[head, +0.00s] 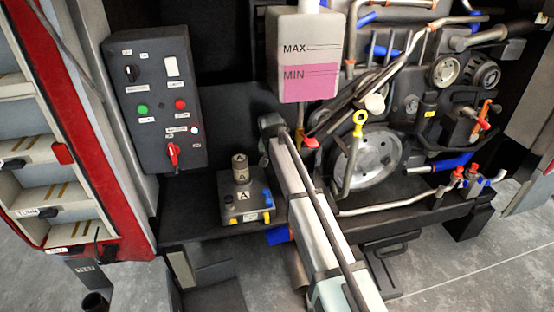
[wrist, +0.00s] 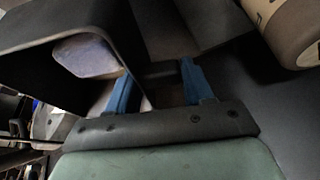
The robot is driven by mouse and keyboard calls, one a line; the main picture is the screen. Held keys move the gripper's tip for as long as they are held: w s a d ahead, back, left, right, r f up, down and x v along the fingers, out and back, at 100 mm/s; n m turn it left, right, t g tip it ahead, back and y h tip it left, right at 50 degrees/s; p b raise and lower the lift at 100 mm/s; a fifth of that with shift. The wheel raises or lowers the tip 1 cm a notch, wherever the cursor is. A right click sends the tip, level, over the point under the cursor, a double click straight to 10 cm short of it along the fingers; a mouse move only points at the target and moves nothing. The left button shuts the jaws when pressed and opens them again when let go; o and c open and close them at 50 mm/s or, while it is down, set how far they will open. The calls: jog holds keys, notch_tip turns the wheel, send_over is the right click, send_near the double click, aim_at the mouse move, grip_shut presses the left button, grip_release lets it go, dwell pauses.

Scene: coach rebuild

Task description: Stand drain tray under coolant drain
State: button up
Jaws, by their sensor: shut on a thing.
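My gripper (wrist: 157,85) shows in the wrist view as two blue fingers, shut on a dark part between them. The held part looks like the drain tray (wrist: 160,72), but its full shape is cut off and dim. In the head view my arm crosses the middle, and I cannot clearly make out the fingers or the held part. Red-handled taps (head: 472,172) sit at the engine's lower right beside a blue hose (head: 453,162). I cannot tell which fitting is the coolant drain.
A black frame-like thing (head: 392,258) lies on the grey floor below the engine bay. A grey unit with cylinders marked A (head: 243,200) stands on the ledge left of my arm. A control box (head: 160,105) and the coolant tank (head: 306,55) are above. Open floor (head: 480,260) lies right.

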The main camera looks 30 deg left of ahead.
jog(key=shift+f, duration=3.15)
jog(key=shift+f, duration=0.55)
jog(key=o, duration=1.2)
jog(key=shift+o, duration=0.5)
jog(key=shift+a, duration=0.15)
